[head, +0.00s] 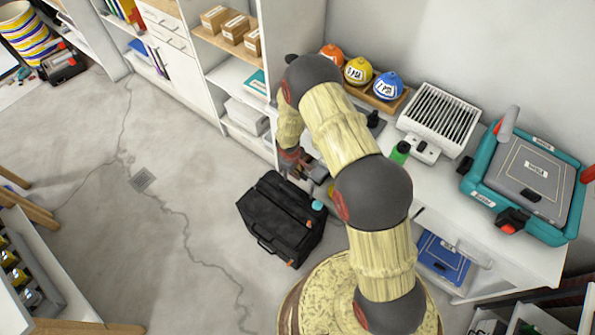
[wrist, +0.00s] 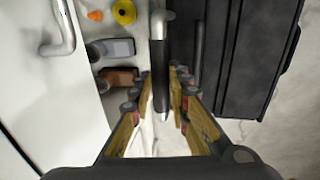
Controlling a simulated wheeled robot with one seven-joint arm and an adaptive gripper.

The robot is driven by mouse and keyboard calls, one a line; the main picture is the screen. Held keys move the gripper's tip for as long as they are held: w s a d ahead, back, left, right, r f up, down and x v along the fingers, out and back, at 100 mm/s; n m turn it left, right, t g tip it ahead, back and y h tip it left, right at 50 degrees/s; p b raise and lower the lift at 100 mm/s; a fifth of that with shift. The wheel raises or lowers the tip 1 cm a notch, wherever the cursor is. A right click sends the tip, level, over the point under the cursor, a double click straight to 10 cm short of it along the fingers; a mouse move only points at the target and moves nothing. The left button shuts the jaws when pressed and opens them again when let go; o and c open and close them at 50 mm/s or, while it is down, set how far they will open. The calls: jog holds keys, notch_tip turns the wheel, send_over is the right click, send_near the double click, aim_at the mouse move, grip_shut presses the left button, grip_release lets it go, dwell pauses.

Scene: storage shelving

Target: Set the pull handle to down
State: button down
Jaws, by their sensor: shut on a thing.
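The pull handle (wrist: 158,58) shows in the wrist view as a dark upright bar with light grey ends, running between my fingers. It stands beside a black case (wrist: 258,55), which is to its right. In the head view the black case (head: 275,222) stands on the floor, and the handle is hard to make out behind my arm. My gripper (wrist: 166,85) is closed around the handle bar. In the head view my gripper (head: 296,163) is small and partly hidden, just beyond the case's top edge. How far the handle is raised cannot be told.
A white bench (head: 535,252) behind my arm holds a grey vented box (head: 440,112), a teal-framed device (head: 530,180) and a tray of coloured balls (head: 360,75). Shelving (head: 215,75) stands beyond the gripper. The grey floor (head: 165,240) left of the case is clear.

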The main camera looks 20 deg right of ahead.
dwell(0.6)
notch_tip(320, 180, down, 9)
jog(key=b, duration=0.7)
jog(key=shift+f+b, duration=0.2)
jog(key=shift+b, duration=0.15)
jog(key=shift+s, duration=0.1)
jog(key=c, duration=2)
grip_release()
jog(key=shift+f, duration=0.15)
jog(key=o, duration=0.3)
jog(key=shift+r, duration=0.2)
